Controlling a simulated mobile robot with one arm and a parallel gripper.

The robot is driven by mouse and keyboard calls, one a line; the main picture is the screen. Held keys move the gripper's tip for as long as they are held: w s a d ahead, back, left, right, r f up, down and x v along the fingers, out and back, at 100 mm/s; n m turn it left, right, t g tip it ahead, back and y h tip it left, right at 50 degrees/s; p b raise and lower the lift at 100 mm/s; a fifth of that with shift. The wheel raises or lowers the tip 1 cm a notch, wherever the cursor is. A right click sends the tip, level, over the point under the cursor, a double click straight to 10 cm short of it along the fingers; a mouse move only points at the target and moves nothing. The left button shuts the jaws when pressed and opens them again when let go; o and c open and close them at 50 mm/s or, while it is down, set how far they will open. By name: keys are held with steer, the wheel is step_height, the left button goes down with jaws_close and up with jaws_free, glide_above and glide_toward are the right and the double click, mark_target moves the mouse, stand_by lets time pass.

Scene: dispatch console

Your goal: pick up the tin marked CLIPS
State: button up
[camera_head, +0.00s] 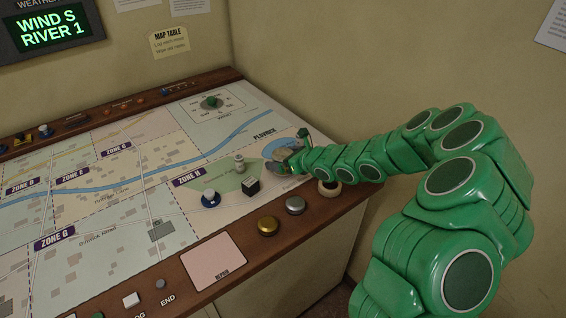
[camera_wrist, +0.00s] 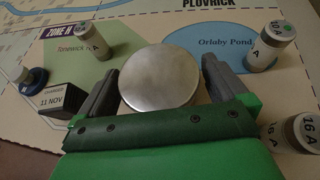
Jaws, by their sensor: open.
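A round tin with a plain silver lid (camera_wrist: 160,80) sits between the two fingers of my gripper (camera_wrist: 158,70) in the wrist view. The gripper is open, with one grey finger on each side of the tin. Whether either finger touches it I cannot tell. No CLIPS marking shows on the lid, and the tin's side is hidden. In the head view my gripper (camera_head: 283,164) is low over the map near the blue pond, and the tin is mostly hidden there.
A fuse-like cylinder (camera_wrist: 96,38) and a black date block (camera_wrist: 62,100) stand left of the gripper. Another cylinder (camera_wrist: 266,47) and one marked 16 A (camera_wrist: 301,133) are close on the right. Gold (camera_head: 268,226) and silver (camera_head: 295,205) round pieces sit on the wooden edge.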

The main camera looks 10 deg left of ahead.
mark_target(283, 154)
steer(key=shift+c, duration=0.2)
steer(key=c, duration=1.1)
steer(key=shift+r, duration=0.45)
step_height(283, 154, up, 2)
steer(key=shift+r, duration=0.2)
steer(key=shift+s+d+r, duration=0.8)
steer(key=shift+s+r, duration=0.8)
steer(key=shift+s, duration=0.6)
steer(key=shift+s+d+r, duration=0.75)
steer(key=shift+s+r, duration=0.85)
steer(key=shift+s, duration=0.55)
steer(key=shift+s+d+r, duration=0.8)
steer(key=shift+s+r, duration=0.8)
steer(key=shift+s, duration=0.6)
